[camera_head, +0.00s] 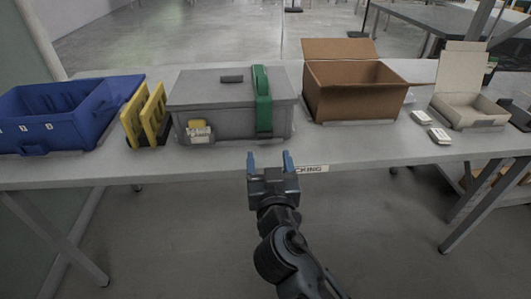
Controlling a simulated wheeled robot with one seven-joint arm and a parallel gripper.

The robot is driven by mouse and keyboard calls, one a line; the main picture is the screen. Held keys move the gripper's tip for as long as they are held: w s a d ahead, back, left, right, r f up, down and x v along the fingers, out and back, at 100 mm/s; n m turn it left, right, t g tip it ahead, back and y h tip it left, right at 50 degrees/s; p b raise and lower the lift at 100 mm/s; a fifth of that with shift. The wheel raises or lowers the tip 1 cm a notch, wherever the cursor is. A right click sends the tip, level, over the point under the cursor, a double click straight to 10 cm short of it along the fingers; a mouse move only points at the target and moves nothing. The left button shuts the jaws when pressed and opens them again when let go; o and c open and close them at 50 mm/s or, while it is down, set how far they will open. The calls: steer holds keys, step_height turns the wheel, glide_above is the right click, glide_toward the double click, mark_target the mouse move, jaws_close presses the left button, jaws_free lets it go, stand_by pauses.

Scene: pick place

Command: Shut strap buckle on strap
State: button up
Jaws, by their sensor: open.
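A green strap (263,88) runs over the lid and down the front of a grey lidded box (222,110) on the table. A wider green part on the strap near the top of the front may be the buckle (264,103); whether it is shut is too small to tell. A yellow and white item (199,131) sits on the box's front at the left. My gripper (270,161), with blue fingertips, is open and empty. In the picture it shows below the strap, at the table's front edge, apart from the box.
A blue bin (62,115) and yellow panels (145,115) stand left of the box. An open brown carton (350,92), an open pale box (465,108) and small white items (439,136) lie to the right. The table's front strip (350,150) is clear.

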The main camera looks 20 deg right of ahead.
steer(key=p+x, duration=0.1)
steer(key=x, duration=0.6)
steer(key=shift+w+d, duration=0.1)
steer(key=shift+w, duration=0.25)
steer(key=shift+c, duration=0.2)
